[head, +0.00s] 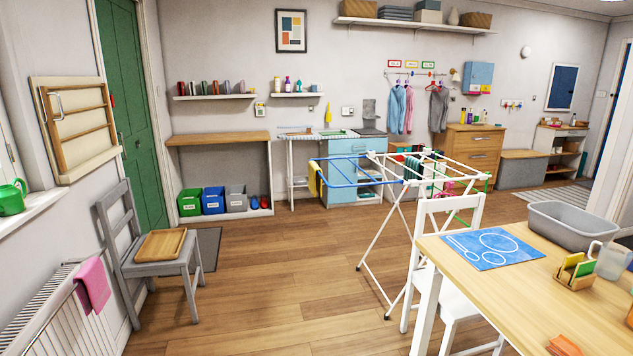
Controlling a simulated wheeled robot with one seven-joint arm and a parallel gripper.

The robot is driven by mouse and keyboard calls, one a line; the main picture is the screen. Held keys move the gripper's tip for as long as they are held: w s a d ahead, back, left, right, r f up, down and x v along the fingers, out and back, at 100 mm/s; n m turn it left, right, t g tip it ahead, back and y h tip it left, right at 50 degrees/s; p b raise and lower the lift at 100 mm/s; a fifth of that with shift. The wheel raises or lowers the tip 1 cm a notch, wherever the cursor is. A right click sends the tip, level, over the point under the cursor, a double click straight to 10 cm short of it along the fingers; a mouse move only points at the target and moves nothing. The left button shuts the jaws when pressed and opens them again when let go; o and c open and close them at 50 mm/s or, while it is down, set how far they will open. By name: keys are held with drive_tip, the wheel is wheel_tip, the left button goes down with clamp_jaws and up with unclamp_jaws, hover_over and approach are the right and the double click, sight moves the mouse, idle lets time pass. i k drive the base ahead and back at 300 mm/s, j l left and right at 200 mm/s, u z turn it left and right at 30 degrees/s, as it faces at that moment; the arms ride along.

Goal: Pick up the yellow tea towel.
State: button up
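A yellow cloth, which looks like the tea towel (312,181), hangs over the left end of the folding drying rack (378,158), by its blue rail. It is small and far off in the head view, and its lower part hangs free beside the rack. A dark green cloth (413,166) hangs further right on the same rack. My gripper is not in view.
A white chair (447,235) and a wooden table (560,290) with a grey tub (575,225) stand at the right, in front of the rack. A grey chair (160,250) with a wooden tray stands at the left. The wooden floor (270,285) between them is clear.

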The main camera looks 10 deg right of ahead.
sight(315, 183)
drive_tip(key=i+u, duration=0.3)
drive_tip(key=i+l, duration=0.1)
drive_tip(key=i, duration=3.5)
drive_tip(key=i+u, duration=0.35)
drive_tip(key=i+l, duration=0.4)
drive_tip(key=i, duration=0.1)
